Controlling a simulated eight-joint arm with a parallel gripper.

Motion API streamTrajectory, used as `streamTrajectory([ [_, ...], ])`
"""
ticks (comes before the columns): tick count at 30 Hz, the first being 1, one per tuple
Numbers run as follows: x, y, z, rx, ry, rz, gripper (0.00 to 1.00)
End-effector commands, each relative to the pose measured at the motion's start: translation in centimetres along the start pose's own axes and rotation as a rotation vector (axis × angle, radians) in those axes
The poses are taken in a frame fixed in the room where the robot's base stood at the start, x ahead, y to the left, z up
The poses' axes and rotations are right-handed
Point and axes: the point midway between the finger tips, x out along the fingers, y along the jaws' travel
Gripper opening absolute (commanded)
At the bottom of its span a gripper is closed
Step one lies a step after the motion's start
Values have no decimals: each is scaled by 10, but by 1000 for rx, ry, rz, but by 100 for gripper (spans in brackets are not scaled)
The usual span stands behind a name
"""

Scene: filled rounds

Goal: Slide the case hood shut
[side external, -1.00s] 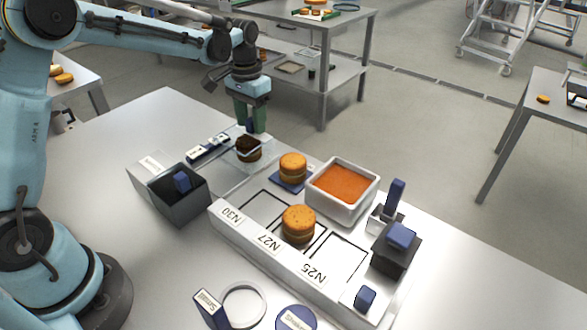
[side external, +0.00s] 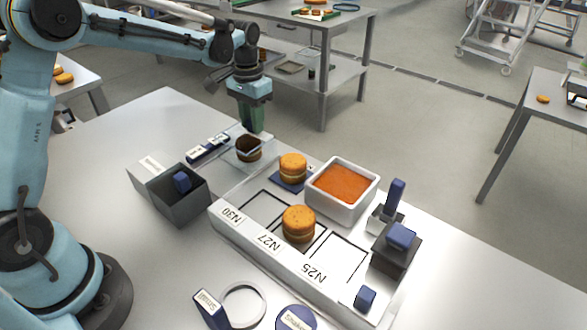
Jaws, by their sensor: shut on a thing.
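The clear case (side external: 228,164) stands at the left end of the white rack, and its see-through edges are hard to trace. A dark brown round (side external: 249,154) sits at the case, seen partly through a clear pane of the hood (side external: 262,143). My gripper (side external: 252,130) points down just behind the dark round, at the hood's far side. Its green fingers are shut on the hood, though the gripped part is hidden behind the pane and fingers. I cannot tell how wide the hood's opening is.
The white rack (side external: 228,216) holds orange rounds (side external: 299,224) and labelled slots. Free table lies further left.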

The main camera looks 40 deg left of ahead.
Motion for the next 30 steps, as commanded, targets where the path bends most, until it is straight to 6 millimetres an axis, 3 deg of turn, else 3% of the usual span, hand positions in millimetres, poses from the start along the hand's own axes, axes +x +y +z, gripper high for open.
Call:
streamTrajectory([
  [4, 0, 0, -12, 0, 0, 1, 0],
  [12, 0, 0, -16, 0, 6, 1, 0],
  [13, 0, 0, -16, 0, 6, 1, 30],
  [17, 0, 0, -16, 0, 5, 0, 49],
  [26, -1, 0, -14, 0, 1, 0, 49],
  [30, -12, 0, -14, 0, 1, 0, 49],
])
